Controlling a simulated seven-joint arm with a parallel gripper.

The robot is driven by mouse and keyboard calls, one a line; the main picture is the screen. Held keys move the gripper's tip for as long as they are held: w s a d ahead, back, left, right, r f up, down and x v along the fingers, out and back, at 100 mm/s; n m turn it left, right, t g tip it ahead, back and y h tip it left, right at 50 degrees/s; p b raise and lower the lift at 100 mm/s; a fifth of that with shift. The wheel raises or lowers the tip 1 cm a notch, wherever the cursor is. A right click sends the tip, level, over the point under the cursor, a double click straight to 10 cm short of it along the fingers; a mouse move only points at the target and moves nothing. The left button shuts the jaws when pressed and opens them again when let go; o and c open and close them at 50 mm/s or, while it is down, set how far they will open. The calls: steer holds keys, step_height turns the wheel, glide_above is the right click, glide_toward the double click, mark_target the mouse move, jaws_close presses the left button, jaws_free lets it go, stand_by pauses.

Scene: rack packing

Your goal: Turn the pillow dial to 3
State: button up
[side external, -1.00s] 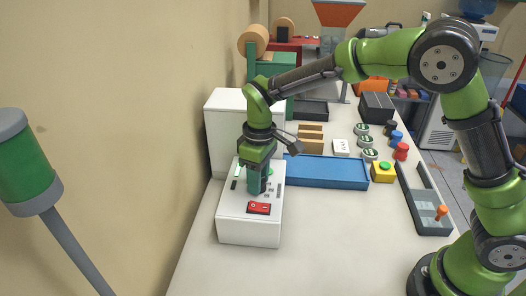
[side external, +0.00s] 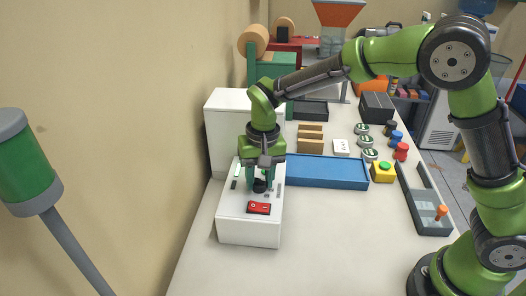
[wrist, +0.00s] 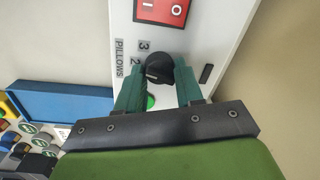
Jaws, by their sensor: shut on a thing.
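The pillow dial (wrist: 158,69) is a black knob on the sloped white control box (side external: 248,232). In the wrist view the label PILLOWS and the numbers 3 and 2 show beside it; any other number is hidden. My gripper (wrist: 160,88) has its two green fingers on either side of the dial, shut on it. In the side view my gripper (side external: 260,184) points down at the box and the dial shows dark between the fingertips. I cannot tell exactly which number the dial's pointer meets.
A red rocker switch (side external: 259,208) is on the box's near end, close to the dial. A green button (wrist: 151,102) sits beside the fingers. A blue tray (side external: 326,172) lies right of the box, and a yellow block with a green button (side external: 384,171) stands beyond it.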

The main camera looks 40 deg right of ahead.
steer(key=m, duration=0.6)
steer(key=shift+s+d, duration=0.1)
stand_by(0.6)
steer(key=o, duration=1)
steer(key=shift+r, duration=0.1)
step_height(320, 180, up, 17)
steer(key=shift+s+d, duration=0.25)
steer(key=shift+s, duration=0.2)
